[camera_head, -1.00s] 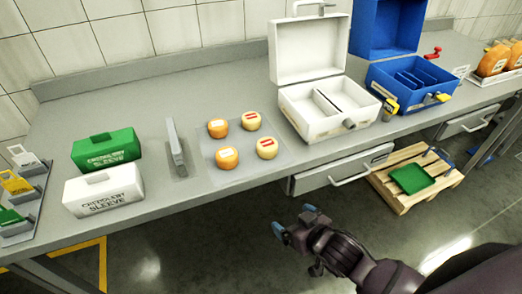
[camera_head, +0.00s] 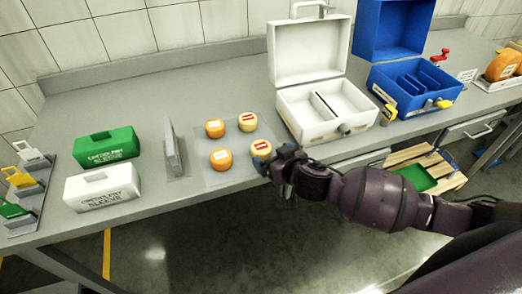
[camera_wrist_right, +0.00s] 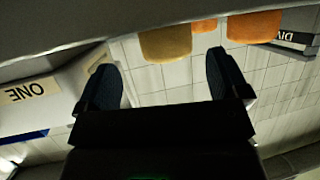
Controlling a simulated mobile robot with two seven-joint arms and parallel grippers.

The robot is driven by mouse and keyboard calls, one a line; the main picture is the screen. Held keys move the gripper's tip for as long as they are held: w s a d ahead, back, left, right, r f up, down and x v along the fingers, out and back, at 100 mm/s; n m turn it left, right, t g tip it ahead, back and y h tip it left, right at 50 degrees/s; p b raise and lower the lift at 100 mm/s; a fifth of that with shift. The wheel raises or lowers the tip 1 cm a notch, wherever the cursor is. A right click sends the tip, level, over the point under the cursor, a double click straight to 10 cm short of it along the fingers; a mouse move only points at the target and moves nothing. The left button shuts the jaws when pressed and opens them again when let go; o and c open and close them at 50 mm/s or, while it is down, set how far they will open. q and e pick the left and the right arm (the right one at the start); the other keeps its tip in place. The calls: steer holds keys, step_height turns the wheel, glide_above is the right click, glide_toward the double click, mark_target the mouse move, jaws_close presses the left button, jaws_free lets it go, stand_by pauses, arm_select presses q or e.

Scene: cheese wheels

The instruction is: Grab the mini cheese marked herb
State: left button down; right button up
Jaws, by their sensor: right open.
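Several mini cheeses sit on a thin grey mat (camera_head: 233,178) on the bench. Two are orange with pale labels, one back left (camera_head: 215,128) and one front left (camera_head: 221,159). Two are pale yellow with red-marked labels, one back right (camera_head: 247,121) and one front right (camera_head: 260,149). The label words are too small to read, so I cannot tell which is herb. My right gripper (camera_head: 272,162) is open at the mat's front right corner, close beside the front right cheese. In the right wrist view a yellowish cheese (camera_wrist_right: 165,43) shows beyond the open, empty fingers. My left gripper is out of view.
A white open case (camera_head: 290,117) and a blue open case (camera_head: 385,101) stand to the right. A grey upright block (camera_head: 174,150), green sleeve box (camera_head: 105,147) and white sleeve box (camera_head: 102,188) stand left. The bench front edge runs below my right gripper.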

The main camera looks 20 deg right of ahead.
mark_target(266, 152)
steer(key=shift+a+r+x, duration=0.15)
steer(key=shift+a+x, duration=0.05)
steer(key=shift+x, duration=0.9)
steer(key=shift+a+r+x, duration=0.15)
steer(key=shift+x, duration=1)
steer(key=shift+w+a+f, duration=0.1)
steer(key=shift+w+f, duration=0.1)
steer(key=shift+w, duration=0.35)
steer(key=c, duration=1)
